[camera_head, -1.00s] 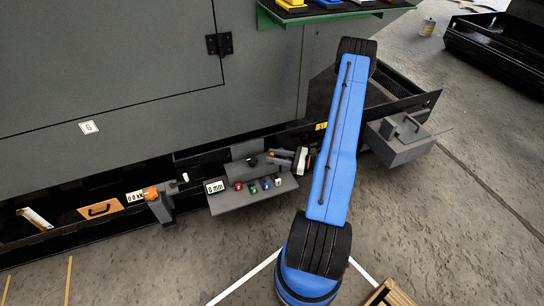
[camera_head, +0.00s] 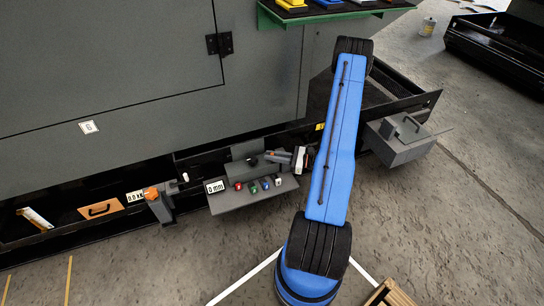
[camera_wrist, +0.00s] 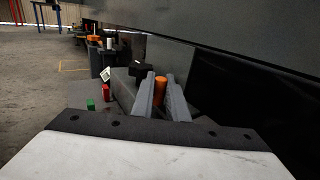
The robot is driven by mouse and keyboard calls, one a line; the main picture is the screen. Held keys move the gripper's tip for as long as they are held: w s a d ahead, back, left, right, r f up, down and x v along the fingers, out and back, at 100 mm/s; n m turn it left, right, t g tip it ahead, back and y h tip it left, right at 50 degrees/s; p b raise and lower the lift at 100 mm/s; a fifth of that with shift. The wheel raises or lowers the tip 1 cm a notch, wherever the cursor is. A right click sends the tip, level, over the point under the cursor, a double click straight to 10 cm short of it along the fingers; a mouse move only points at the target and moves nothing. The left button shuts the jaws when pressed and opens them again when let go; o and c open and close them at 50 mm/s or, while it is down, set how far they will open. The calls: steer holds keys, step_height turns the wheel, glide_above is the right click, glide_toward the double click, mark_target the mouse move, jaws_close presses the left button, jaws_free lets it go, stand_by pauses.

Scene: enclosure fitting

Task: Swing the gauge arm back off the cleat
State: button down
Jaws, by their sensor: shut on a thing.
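My gripper (camera_wrist: 162,97) has its two grey fingers closed on an upright orange cylindrical grip (camera_wrist: 160,90). In the head view my gripper (camera_head: 276,157) reaches in from the right over a grey block (camera_head: 238,196), beside a black piece (camera_head: 251,161). In the wrist view a dark block (camera_wrist: 143,71) stands just left of and behind the fingers. I take the orange grip to be part of the gauge arm; the rest of that arm is hidden by the fingers. I cannot tell the cleat apart, nor whether the arm touches it.
Red, green, blue and white knobs line the grey block beside a "0 mm" display (camera_head: 215,186). An orange-topped grey post (camera_head: 157,202) stands to the left by another display. The grey enclosure wall (camera_head: 120,70) rises behind. A grey box (camera_head: 400,142) sits right. Open floor lies in front.

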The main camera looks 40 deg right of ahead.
steer(key=shift+s+n+g+y, duration=0.5)
steer(key=shift+n+g+y, duration=0.4)
steer(key=shift+g, duration=0.25)
steer(key=shift+s+n+g+y, duration=0.55)
steer(key=shift+n+g+y, duration=0.2)
steer(key=shift+n+g, duration=0.3)
steer(key=shift+s+n+g+y, duration=0.5)
steer(key=shift+n+g+y, duration=0.35)
steer(key=shift+g, duration=0.35)
steer(key=c, duration=1.7)
jaws_free()
steer(key=shift+c, duration=0.2)
steer(key=v, duration=1.7)
steer(key=shift+d, duration=0.3)
